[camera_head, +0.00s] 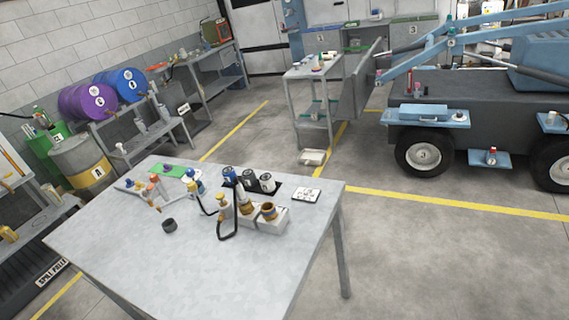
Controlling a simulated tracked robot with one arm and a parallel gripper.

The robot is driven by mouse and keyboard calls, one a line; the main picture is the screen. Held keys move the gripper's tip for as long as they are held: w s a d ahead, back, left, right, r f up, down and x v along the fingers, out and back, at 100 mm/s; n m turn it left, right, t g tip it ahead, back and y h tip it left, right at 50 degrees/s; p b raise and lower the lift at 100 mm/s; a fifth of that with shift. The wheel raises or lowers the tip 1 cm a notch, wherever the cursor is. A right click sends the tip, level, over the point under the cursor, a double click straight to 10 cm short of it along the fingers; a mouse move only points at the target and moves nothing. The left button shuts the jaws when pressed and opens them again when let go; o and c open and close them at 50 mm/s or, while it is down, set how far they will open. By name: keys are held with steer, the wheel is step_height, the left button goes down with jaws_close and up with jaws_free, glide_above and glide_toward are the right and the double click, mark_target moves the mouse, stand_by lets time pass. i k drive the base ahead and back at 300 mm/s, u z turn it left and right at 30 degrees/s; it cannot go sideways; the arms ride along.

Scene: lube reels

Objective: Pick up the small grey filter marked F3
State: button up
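Three small cylinders that look like filters stand in a row on a black mat (278,190) on the near metal table (130,265). The left one is blue (229,174). The middle one (249,176) and the right one (267,182) are dark with pale patches. Their marks are too small to read, so I cannot tell which is F3. A small dark grey cup-like ring (169,226) stands alone on the table, left of the middle; no mark shows on it. My gripper is not in view.
A grey block with brown cups (269,212), a black looped hose (228,236) and several coloured fittings crowd the table's middle. A white card (306,195) lies to the right. The table's front is bare. A blue vehicle (470,120) stands beyond; open floor lies right.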

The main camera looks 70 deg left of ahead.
mark_target(249, 177)
steer(key=u, duration=0.05)
steer(key=i, duration=2.45)
steer(key=u, duration=2.6)
steer(key=i, duration=1)
steer(key=z, duration=0.05)
